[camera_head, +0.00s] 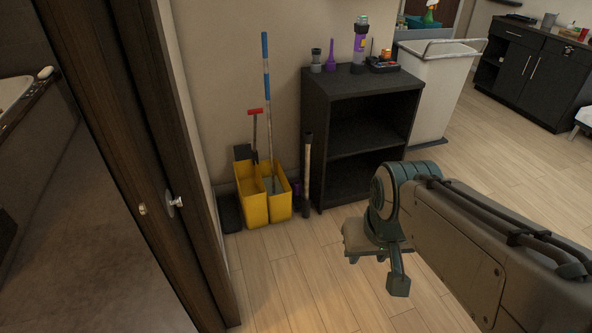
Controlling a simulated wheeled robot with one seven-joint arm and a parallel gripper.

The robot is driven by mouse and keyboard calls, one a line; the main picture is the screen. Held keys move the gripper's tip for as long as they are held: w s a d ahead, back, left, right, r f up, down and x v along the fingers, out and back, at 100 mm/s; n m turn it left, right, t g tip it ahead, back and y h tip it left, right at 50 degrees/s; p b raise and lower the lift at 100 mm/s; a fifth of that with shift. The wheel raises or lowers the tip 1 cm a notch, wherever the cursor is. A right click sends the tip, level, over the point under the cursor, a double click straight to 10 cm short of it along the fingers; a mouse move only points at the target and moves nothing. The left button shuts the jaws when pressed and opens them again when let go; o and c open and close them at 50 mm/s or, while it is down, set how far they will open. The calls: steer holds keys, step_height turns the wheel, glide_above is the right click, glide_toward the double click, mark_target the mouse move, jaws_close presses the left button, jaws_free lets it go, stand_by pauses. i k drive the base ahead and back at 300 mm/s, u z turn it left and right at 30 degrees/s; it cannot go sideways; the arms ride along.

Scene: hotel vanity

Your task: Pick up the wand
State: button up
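A long, thin upright stick (307,175) with dark ends and a pale middle leans at the left side of the black shelf; it may be the wand. A small purple object (331,57) with a slim neck stands on the shelf top and could also be a wand; I cannot tell which. My gripper (378,262) is in front of the shelf, at lower right, well apart from both. Its fingers are seen from above and partly hidden by my arm, so its opening is unclear.
The black open shelf (318,89) carries several bottles and tools. A yellow mop bucket (252,200) with long handles stands left of it. A pale cart (432,90) is behind, right. A wooden door frame (150,120) bounds the left. The foreground floor (290,280) is clear.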

mark_target(308, 139)
steer(key=u, duration=0.1)
steer(key=i, duration=2.15)
steer(key=z, duration=0.2)
